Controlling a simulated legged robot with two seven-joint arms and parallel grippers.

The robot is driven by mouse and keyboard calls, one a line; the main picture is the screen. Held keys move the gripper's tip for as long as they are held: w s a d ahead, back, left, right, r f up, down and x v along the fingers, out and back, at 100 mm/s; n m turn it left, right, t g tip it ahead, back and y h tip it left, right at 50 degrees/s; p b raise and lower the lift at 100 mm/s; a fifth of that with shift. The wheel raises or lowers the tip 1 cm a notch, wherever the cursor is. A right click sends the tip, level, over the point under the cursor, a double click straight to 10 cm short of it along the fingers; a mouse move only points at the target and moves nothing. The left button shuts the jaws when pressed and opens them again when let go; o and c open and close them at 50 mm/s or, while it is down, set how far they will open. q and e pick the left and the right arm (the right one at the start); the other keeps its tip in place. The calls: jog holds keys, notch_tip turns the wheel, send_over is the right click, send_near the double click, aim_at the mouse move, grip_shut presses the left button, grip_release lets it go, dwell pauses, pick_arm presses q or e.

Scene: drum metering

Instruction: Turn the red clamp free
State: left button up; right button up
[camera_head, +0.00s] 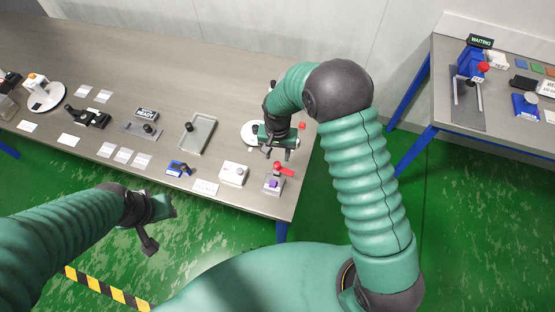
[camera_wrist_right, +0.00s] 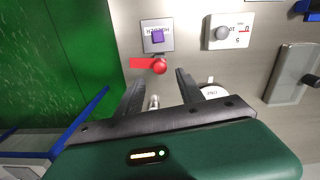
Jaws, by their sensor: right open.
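The red clamp (camera_head: 284,169) sits at the near right corner of the long table, on a small grey block with a purple piece (camera_head: 273,184). In the right wrist view the red clamp (camera_wrist_right: 146,63) is a flat bar with a round red knob at its right end, beside the purple piece (camera_wrist_right: 158,36). My right gripper (camera_head: 277,153) is just behind the clamp in the head view. Its fingers are apart and empty in the right wrist view (camera_wrist_right: 160,88), short of the clamp. My left gripper (camera_head: 158,222) hangs off the table's near edge; its jaw opening is unclear.
A white box with a grey knob (camera_head: 233,174) stands left of the clamp. A white disc (camera_head: 251,133) lies beside my right gripper, and a grey tray (camera_head: 197,134) is farther left. A second table (camera_head: 510,136) stands at right.

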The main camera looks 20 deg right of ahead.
aim_at(277, 164)
notch_tip(277, 164, down, 6)
jog(key=shift+a+f+p, duration=0.1)
jog(key=shift+p, duration=0.25)
grip_shut()
